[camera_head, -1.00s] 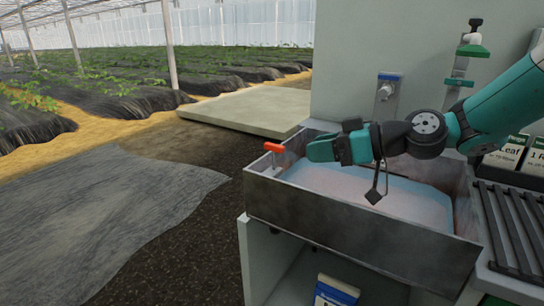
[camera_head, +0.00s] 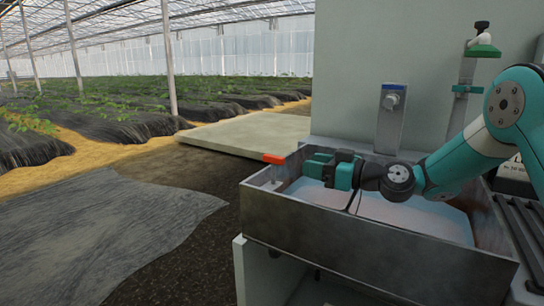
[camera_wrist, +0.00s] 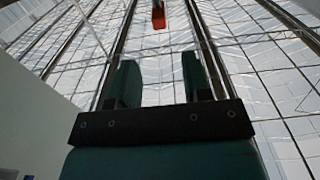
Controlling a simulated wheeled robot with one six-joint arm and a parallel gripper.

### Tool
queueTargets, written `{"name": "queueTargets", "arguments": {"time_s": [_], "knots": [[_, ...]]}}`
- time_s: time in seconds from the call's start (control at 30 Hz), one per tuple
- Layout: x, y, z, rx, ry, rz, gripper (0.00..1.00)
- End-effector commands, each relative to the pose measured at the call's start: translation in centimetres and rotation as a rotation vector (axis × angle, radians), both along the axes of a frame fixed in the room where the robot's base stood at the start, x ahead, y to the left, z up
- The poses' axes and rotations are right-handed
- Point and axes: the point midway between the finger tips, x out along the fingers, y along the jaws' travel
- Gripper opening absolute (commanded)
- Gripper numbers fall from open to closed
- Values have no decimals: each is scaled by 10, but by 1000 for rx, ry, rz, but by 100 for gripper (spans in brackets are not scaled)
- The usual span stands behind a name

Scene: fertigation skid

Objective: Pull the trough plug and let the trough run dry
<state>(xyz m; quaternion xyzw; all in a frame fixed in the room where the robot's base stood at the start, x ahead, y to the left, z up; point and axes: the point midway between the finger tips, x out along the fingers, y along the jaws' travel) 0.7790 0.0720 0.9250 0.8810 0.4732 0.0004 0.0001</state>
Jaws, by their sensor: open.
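The grey metal trough (camera_head: 370,245) stands at the right in the head view, with pale bluish liquid (camera_head: 400,212) in it. A red-orange handle (camera_head: 273,158) on a thin upright stem stands at its left back corner. In the wrist view the handle (camera_wrist: 158,15) lies beyond the fingertips, in line with the gap between the fingers (camera_wrist: 157,62).
A grey wall panel with a valve fitting (camera_head: 391,101) stands behind the trough. A green-topped fitting (camera_head: 482,48) is on the panel further right. A slatted rack (camera_head: 520,225) borders the trough at the right.

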Motion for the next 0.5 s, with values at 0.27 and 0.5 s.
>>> {"name": "queueTargets", "arguments": {"time_s": [0.27, 0.5], "knots": [[35, 56, 1, -1, -1, 4, 45], [59, 89, 1, -1, -1, 1, 45]]}}
